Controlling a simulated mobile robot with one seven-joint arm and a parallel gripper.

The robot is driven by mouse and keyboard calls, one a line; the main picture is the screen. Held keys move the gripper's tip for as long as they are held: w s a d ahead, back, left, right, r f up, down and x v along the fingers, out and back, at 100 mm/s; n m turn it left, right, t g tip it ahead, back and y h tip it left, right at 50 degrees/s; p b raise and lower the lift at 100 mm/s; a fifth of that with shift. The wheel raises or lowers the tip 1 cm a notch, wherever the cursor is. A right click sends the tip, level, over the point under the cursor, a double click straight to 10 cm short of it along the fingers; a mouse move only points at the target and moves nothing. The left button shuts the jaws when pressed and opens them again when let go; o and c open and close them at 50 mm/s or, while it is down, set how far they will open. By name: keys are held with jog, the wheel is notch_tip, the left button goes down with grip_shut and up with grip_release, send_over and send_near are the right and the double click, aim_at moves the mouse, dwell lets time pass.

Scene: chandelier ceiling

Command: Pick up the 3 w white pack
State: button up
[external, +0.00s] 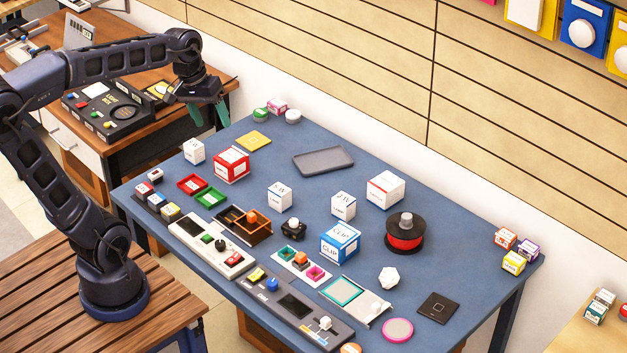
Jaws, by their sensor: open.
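Three small white packs stand apart on the blue table: one at the far left (194,152), one in the middle (279,197) and one right of the middle (343,206). The labels on the latter two seem to carry a W. The digits are too small to read, so I cannot tell which is the 3 w pack. My gripper (209,114) is open, its green fingers pointing down, high beyond the table's left end. It is apart from all the packs, and nothing shows between its fingers.
A red box (231,164), a larger white box (385,190), a blue CLIP box (340,243) and a red-black spool (405,234) stand around the packs. A grey tray (323,160) lies behind. Control panels and small bins crowd the front edge.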

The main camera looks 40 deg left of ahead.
jog(key=w+d+f+n+g+h, duration=0.1)
jog(key=w+d+n+h, duration=0.3)
jog(key=w, duration=0.6)
jog(key=w+d+f+n+g+h, duration=0.1)
jog(key=w+d+n+g+h, duration=0.2)
jog(key=w, duration=0.7)
jog(key=w+a+r+n+t+h, duration=0.15)
jog(key=w+n+h, duration=0.25)
jog(key=w, duration=0.4)
jog(key=w+a+n+t+h, duration=0.15)
jog(key=w+n+h, duration=0.3)
jog(key=w, duration=0.45)
send_near(351, 203)
jog(key=shift+w+d+m, duration=0.2)
jog(key=shift+d+m, duration=0.15)
jog(key=shift+d, duration=0.15)
jog(key=shift+d+f, duration=0.15)
jog(key=shift+d, duration=0.05)
jog(key=shift+w+d, duration=0.2)
jog(key=shift+d, duration=3.35)
jog(key=c, duration=1.1)
